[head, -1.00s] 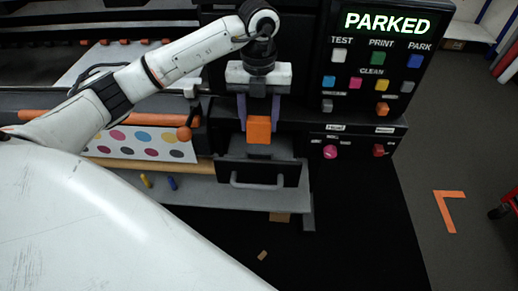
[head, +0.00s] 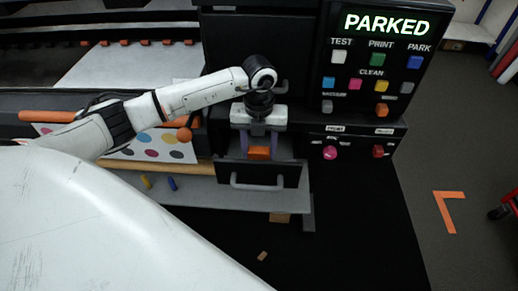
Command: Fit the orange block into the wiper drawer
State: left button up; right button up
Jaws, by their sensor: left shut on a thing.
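The orange block (head: 259,153) is between the fingers of my left gripper (head: 260,148). The gripper points down and is shut on the block. The wiper drawer (head: 264,178) is a dark drawer with a grey bar handle, pulled out of the printer's front. The block is low at the drawer's opening, behind its front panel. The panel may hide the block's lower part, and I cannot tell whether it touches the drawer's floor. My right gripper is not in view.
The control panel (head: 372,65) reads PARKED and has several coloured buttons. An orange-knobbed lever (head: 184,134) is left of the drawer. Yellow (head: 146,181) and blue (head: 172,184) small pieces lie on the grey shelf below. A printed sheet with coloured dots lies further left.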

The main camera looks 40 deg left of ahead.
aim_at(259, 149)
pick_arm(q)
jog(key=o, duration=1)
jog(key=shift+f, duration=0.1)
jog(key=shift+o, duration=0.2)
notch_tip(259, 149, up, 12)
